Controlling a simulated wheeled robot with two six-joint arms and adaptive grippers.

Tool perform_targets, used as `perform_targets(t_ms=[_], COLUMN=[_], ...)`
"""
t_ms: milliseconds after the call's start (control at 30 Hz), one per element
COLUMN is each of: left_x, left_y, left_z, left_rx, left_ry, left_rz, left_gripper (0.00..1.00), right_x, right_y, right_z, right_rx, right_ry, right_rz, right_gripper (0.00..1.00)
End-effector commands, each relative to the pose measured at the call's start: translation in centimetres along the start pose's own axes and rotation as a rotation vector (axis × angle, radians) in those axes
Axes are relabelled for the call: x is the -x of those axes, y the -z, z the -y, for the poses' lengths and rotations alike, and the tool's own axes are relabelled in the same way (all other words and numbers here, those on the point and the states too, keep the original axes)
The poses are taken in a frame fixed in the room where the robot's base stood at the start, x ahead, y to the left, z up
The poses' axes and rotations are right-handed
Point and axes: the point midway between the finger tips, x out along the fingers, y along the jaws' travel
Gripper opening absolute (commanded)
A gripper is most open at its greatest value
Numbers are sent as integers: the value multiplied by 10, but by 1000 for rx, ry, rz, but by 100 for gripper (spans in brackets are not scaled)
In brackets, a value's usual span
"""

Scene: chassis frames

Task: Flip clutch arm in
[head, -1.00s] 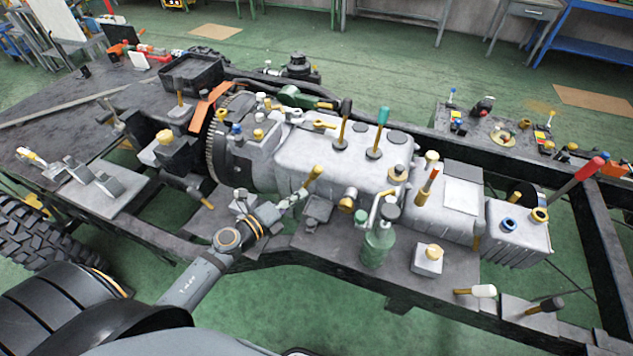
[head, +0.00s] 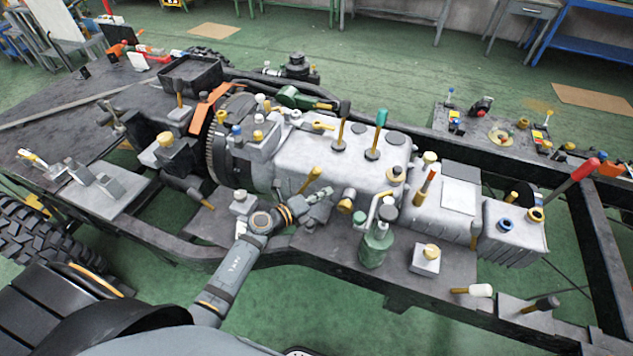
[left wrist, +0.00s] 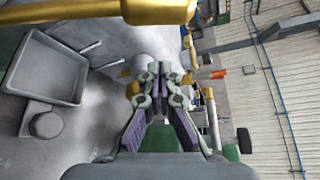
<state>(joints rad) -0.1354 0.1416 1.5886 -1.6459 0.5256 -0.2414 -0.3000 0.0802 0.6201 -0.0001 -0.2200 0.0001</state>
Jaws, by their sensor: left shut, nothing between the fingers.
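A short yellow lever (head: 311,178), probably the clutch arm, sticks up at a slant from the near side of the grey gearbox housing (head: 330,160). In the left wrist view a thick gold bar (left wrist: 158,10) crosses the top close to the camera; it is probably this lever. My left gripper (head: 326,193) is beside the lever, just to its right and low against the housing's near side. Its fingers also show in the left wrist view (left wrist: 160,72), closed together with nothing between them. I cannot tell whether it touches the lever. My right gripper is out of view.
A green bottle-like part (head: 376,245) with a bent pipe stands right of my left gripper. A white block with a yellow knob (head: 425,260) is further right. Tall levers (head: 379,135) rise from the housing top. The dark frame rail (head: 330,265) runs along the near side.

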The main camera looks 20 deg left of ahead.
Motion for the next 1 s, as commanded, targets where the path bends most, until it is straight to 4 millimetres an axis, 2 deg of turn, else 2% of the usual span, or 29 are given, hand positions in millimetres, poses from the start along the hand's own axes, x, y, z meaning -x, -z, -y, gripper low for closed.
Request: perform_targets(t_ms=[67,133,300,833,1000], left_x=[-16,-8,-1,2,8], left_y=[0,-15,-32,-39,-49], left_z=[2,2,0,-1,-3], left_rx=[2,-6,-2,5,44], left_ry=[2,-2,-2,3,28], left_rz=[0,-1,-1,0,-1], left_gripper=[0,0,0,0,0], right_x=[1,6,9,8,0], right_y=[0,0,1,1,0], right_z=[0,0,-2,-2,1], right_rx=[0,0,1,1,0], right_ry=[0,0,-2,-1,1], right_rz=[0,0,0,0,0], right_gripper=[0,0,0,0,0])
